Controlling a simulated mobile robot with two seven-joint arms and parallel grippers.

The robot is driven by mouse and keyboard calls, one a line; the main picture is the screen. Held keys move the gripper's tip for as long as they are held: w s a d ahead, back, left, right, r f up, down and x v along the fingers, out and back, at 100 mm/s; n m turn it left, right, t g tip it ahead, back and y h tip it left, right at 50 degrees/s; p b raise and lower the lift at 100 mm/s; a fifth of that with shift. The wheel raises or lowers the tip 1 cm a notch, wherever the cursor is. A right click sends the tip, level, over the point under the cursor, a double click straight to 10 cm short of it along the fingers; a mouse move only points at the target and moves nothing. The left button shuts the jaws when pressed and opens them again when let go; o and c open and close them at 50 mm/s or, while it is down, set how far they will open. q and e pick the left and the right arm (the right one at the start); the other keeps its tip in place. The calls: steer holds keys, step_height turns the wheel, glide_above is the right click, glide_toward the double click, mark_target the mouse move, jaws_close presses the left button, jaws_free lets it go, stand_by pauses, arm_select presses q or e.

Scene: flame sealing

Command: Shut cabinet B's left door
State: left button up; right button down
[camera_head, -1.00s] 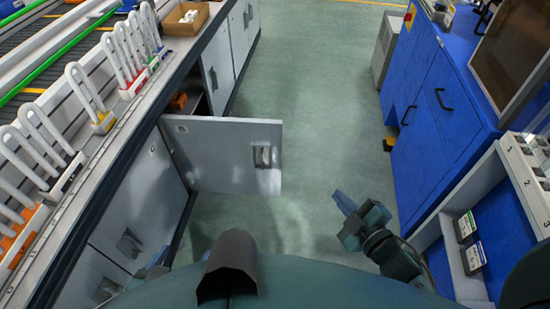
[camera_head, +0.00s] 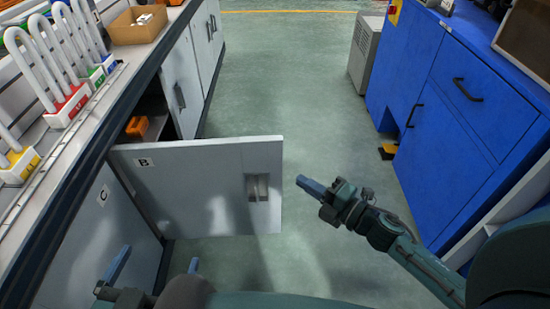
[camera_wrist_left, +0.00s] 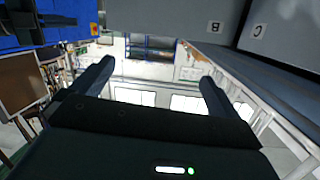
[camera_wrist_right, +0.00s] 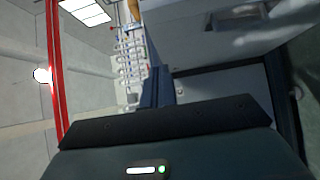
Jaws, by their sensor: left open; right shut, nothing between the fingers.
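The grey left door of cabinet B (camera_head: 200,172), labelled B, stands swung out into the aisle. Its handle (camera_head: 257,187) is near the free right edge. Cabinet B's opening (camera_head: 155,112) is dark, with an orange item (camera_head: 137,127) inside. My left gripper (camera_head: 154,267) is open and empty on the near side of the door, low at the hinge end; the door's B label shows above it in the left wrist view (camera_wrist_left: 213,27). My right gripper (camera_head: 312,188) is shut and empty, just right of the door's free edge, apart from it in the picture. The door panel also shows in the right wrist view (camera_wrist_right: 200,25).
Door C (camera_head: 100,240) is shut, nearer to me on the left. The bench above holds padlock-like racks (camera_head: 68,103) and a cardboard box (camera_head: 137,25). Blue cabinets (camera_head: 445,110) stand on the right. The green floor (camera_head: 290,90) between is clear.

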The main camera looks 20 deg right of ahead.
glide_toward(265, 147)
steer(key=w+a, duration=0.1)
steer(key=a, duration=0.3)
arm_select(q)
steer(key=shift+w+d+r+m+t+h+b, duration=0.2)
steer(key=shift+m+t+h+b, duration=0.15)
steer(key=shift+t+b, duration=0.4)
arm_select(e)
steer(key=shift+w+d, duration=0.15)
steer(key=shift+w, duration=0.8)
steer(key=shift+w+d, duration=0.15)
steer(key=shift+w, duration=0.85)
arm_select(q)
steer(key=shift+f, duration=0.15)
